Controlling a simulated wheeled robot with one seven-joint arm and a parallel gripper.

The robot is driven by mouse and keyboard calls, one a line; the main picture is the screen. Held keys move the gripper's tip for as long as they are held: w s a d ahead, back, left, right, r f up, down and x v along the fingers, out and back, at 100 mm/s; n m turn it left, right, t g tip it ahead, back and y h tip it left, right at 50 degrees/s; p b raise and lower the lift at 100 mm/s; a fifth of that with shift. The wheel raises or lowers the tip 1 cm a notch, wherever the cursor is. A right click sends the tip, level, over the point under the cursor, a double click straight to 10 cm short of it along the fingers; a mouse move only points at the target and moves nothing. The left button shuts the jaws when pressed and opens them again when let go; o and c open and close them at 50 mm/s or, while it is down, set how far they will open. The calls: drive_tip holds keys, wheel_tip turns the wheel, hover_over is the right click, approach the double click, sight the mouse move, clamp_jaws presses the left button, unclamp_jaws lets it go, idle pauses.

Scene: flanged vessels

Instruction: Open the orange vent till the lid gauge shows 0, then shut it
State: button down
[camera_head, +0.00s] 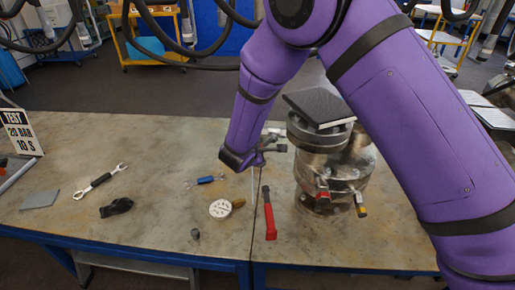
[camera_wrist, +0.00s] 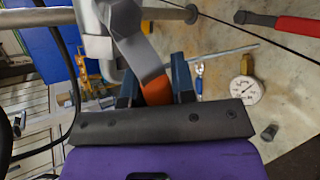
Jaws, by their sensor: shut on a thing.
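A metal flanged vessel (camera_head: 312,168) stands on the bench, partly hidden behind my arm. A dark square plate (camera_head: 318,106) sits tilted on its top; I cannot tell whether it is the lid gauge, and no lid gauge reading shows. My gripper (camera_head: 268,150) is at the left side of the vessel's upper part. In the wrist view, its two dark blue fingers are shut on the orange vent handle (camera_wrist: 155,89), which joins a grey metal lever (camera_wrist: 124,22). How far the vent is turned I cannot tell.
A loose round gauge (camera_head: 219,208) lies on the bench, near a red-handled tool (camera_head: 269,213) and a blue-handled wrench (camera_head: 205,181). A black-handled wrench (camera_head: 101,180) and a test sign (camera_head: 19,132) are at left. Red- and yellow-tipped fittings stick out of the vessel's front.

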idle(0.3)
drive_tip(key=c, duration=0.9)
unclamp_jaws()
drive_tip(key=shift+c, duration=0.2)
drive_tip(key=shift+f, duration=0.1)
